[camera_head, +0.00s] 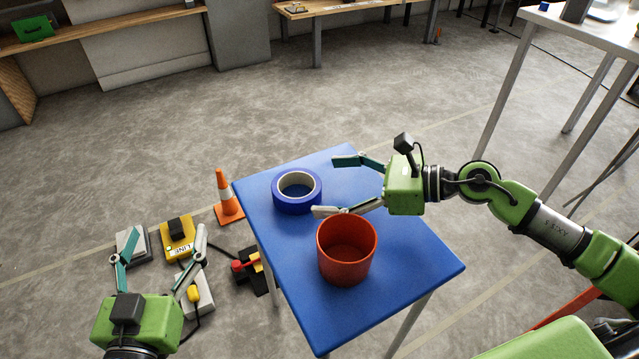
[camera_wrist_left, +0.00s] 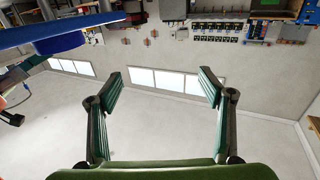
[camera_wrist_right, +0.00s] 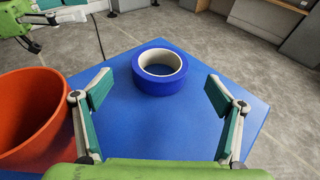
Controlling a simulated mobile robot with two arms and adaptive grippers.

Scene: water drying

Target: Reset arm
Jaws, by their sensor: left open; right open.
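My left gripper (camera_head: 160,252) is open and empty, to the left of the blue table and clear of it. Its fingers also show spread in the left wrist view (camera_wrist_left: 157,88). My right gripper (camera_head: 333,186) is open and empty above the blue table (camera_head: 395,290), reaching in from the right. In the right wrist view (camera_wrist_right: 158,95) its fingers are spread, with a blue tape roll (camera_wrist_right: 160,70) beyond them. The roll (camera_head: 297,190) lies flat on the table, left of the right gripper. An orange-red bucket (camera_head: 347,262) stands upright on the table, just in front of that gripper.
An orange cone (camera_head: 227,195) stands on the floor left of the table. A yellow device (camera_head: 177,238), grey boxes and a red-and-black tool (camera_head: 250,268) lie near the left gripper. A white-topped table (camera_head: 590,28) stands at the upper right. The floor behind the blue table is clear.

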